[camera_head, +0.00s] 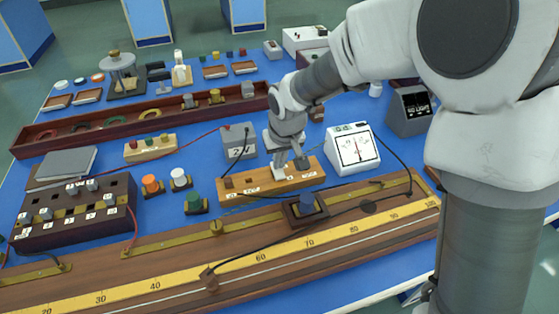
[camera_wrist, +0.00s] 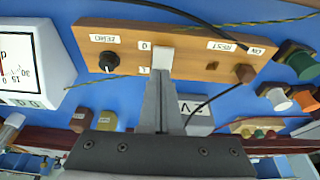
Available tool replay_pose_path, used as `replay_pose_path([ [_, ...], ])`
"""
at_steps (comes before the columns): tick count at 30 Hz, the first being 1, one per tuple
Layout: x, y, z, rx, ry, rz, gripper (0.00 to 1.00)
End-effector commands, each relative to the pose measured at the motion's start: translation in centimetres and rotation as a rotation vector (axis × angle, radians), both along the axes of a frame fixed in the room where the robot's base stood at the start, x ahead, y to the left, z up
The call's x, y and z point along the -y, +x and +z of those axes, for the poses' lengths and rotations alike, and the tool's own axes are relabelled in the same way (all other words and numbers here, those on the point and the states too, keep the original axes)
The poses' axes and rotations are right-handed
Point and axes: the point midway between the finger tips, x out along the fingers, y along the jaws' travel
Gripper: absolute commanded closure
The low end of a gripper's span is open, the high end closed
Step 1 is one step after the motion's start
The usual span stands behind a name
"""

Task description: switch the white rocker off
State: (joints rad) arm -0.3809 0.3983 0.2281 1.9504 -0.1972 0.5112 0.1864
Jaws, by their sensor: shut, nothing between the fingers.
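The white rocker (camera_wrist: 162,54) is on a wooden block (camera_wrist: 202,63), which also shows in the head view (camera_head: 256,183). Small "0" and "1" labels sit beside the rocker in the wrist view, "0" near its upper end and "1" near its lower end. My gripper (camera_wrist: 160,75) is shut and empty, pointing down at the block. Its fingertips overlap the lower end of the rocker in the wrist view. I cannot tell whether they touch it. The fingers hide part of the rocker, so its tilt is unclear. In the head view my gripper (camera_head: 284,172) stands over the block.
A black knob (camera_wrist: 108,61) marked ZERO is on the same block. A white dial meter (camera_head: 354,150) stands close at the right, and a grey box (camera_head: 239,143) behind. A long ruled board (camera_head: 160,284) lies in front. Loose wires cross nearby.

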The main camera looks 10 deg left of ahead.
Motion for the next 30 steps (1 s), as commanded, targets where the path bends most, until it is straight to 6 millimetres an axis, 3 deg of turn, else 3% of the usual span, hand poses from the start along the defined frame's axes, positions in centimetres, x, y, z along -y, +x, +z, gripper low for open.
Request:
replay_pose_path([
  [5, 0.0, 0.1, 1.1, 0.001, 0.001, 0.000, 1.00],
  [12, 0.2, 0.6, 4.8, 0.001, 0.000, -0.003, 1.00],
  [22, 2.0, -2.3, 10.3, 0.004, 0.001, -0.002, 1.00],
  [30, 2.7, -3.5, 12.6, 0.001, 0.000, -0.002, 1.00],
])
